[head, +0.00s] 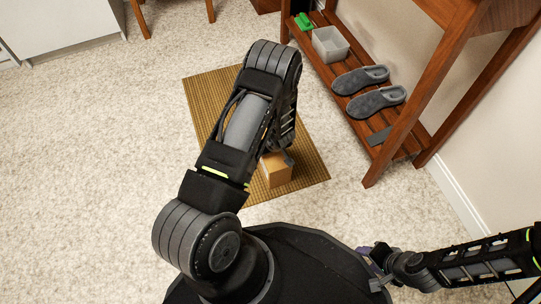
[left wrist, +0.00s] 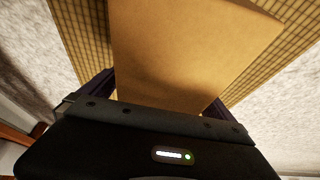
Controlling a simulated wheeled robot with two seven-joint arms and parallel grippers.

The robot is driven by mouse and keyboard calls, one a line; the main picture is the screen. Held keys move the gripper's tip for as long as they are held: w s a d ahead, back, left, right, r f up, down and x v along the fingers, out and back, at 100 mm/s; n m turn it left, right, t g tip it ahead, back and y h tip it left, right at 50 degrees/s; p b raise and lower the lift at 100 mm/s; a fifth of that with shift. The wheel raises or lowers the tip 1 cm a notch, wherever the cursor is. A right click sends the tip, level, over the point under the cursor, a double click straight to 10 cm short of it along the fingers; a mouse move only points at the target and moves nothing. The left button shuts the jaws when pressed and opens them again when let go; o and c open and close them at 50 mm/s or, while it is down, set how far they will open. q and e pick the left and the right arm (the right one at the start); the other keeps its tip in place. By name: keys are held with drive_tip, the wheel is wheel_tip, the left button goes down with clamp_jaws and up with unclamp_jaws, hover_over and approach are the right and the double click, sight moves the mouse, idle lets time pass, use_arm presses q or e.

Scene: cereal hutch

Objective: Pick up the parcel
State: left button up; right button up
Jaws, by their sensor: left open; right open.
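The parcel (head: 276,172), a small brown cardboard box, sits on a woven mat (head: 215,92) on the floor. My left arm reaches over it and covers part of it in the head view. In the left wrist view the parcel (left wrist: 190,45) fills the middle, close in front of my left gripper (left wrist: 158,98). The left gripper is open, its dark fingers showing at either side of the parcel's near end. I cannot tell whether they touch it. My right gripper (head: 376,268) is open and empty at the lower right, well away from the parcel.
A wooden rack (head: 380,130) stands right of the mat, holding grey slippers (head: 375,101), a grey bin (head: 330,45) and a green item (head: 303,21). Its front leg is near the mat. A white cabinet (head: 60,25) is at top left. The carpet on the left is clear.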

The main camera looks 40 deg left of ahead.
use_arm(q)
drive_tip(key=c, duration=2.1)
